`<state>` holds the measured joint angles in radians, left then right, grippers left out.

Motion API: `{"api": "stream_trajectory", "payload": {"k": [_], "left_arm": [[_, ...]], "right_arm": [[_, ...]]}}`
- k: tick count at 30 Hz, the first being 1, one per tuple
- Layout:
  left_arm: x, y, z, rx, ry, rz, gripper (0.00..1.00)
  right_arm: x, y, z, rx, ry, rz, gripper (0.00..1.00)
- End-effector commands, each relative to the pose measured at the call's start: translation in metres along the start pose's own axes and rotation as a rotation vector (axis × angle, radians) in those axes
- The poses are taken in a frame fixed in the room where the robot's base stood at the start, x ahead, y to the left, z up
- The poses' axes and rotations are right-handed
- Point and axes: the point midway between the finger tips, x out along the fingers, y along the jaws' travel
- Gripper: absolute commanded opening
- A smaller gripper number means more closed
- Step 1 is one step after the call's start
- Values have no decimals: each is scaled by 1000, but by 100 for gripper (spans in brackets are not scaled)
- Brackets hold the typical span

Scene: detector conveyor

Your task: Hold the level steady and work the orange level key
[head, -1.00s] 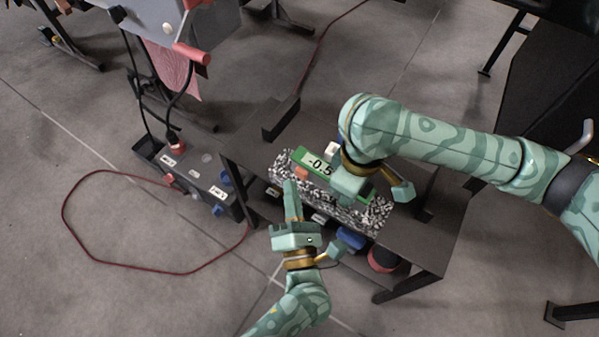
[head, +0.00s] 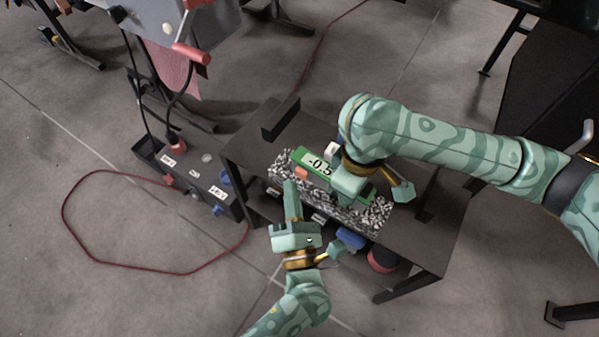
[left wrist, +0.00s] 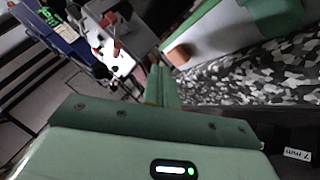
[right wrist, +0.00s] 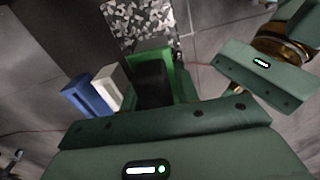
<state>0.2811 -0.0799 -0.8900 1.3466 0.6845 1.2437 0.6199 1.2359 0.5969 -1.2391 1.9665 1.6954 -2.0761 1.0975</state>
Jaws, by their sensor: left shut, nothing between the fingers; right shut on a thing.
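The green level (head: 309,159) lies on a speckled block (head: 375,216) and its display reads -0.5. Its orange key (head: 301,173) is near the left end and also shows in the left wrist view (left wrist: 179,55). My left gripper (head: 290,184) is shut and empty, its fingertips just beside the key; a small gap or light contact cannot be told apart. My right gripper (head: 346,190) is shut on the level toward its right end, and the arm hides part of it. The level's green body shows between the fingers in the right wrist view (right wrist: 150,50).
The block rests on a dark table (head: 425,240). A white piece (head: 331,149) and a blue piece stand behind the level. Blue and red items (head: 381,260) sit on the shelf below. A labelled box (head: 200,175) and red cable lie on the floor left.

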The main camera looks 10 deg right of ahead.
Motion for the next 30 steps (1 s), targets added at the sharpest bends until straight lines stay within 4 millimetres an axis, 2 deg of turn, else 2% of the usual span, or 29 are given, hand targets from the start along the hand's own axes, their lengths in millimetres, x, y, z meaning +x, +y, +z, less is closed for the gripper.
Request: {"api": "stream_trajectory", "payload": {"k": [30], "left_arm": [[6, -5, 4, 0, 0, 0, 0]], "right_arm": [[2, -1, 1, 0, -6, -3, 0]]}}
